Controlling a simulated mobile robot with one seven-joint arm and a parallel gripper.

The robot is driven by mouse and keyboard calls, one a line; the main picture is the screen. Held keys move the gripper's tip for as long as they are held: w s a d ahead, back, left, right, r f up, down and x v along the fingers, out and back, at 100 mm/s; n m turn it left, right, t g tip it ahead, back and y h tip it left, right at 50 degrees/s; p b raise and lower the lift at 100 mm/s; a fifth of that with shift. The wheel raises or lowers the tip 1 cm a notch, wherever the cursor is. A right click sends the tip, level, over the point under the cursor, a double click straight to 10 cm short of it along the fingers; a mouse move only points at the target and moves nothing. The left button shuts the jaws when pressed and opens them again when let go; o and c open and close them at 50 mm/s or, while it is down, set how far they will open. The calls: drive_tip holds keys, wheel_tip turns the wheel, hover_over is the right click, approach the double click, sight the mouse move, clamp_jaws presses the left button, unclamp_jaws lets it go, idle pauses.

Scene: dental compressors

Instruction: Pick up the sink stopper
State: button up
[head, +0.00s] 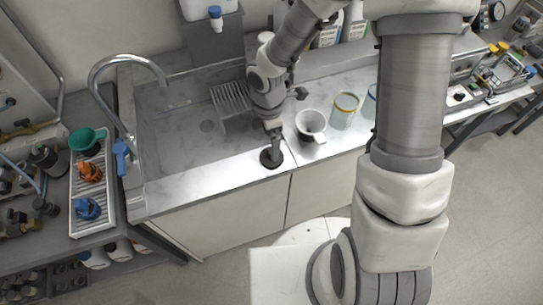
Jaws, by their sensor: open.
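The sink stopper looks to be the dark round disc (266,162) lying on the front rim of the metal sink counter. My gripper (273,150) points down right over it, with its fingertips at or just above the disc. The jaws are open. The fingertips are small and partly hide the disc, so I cannot tell whether they touch it or straddle it.
A white mug-like cup (311,124) stands close to the right of my gripper. A clear glass with a yellow rim (343,110) is beyond it. The sink basin (180,125), with a faucet (125,65), lies to the left. A rack (85,185) holds colored items.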

drive_tip(key=f, duration=0.3)
drive_tip(key=f+b, duration=0.1)
drive_tip(key=f, duration=0.1)
drive_tip(key=shift+d+f, duration=0.35)
drive_tip(key=c, duration=1.2)
drive_tip(key=shift+c, duration=0.2)
drive_tip(key=shift+r, duration=0.15)
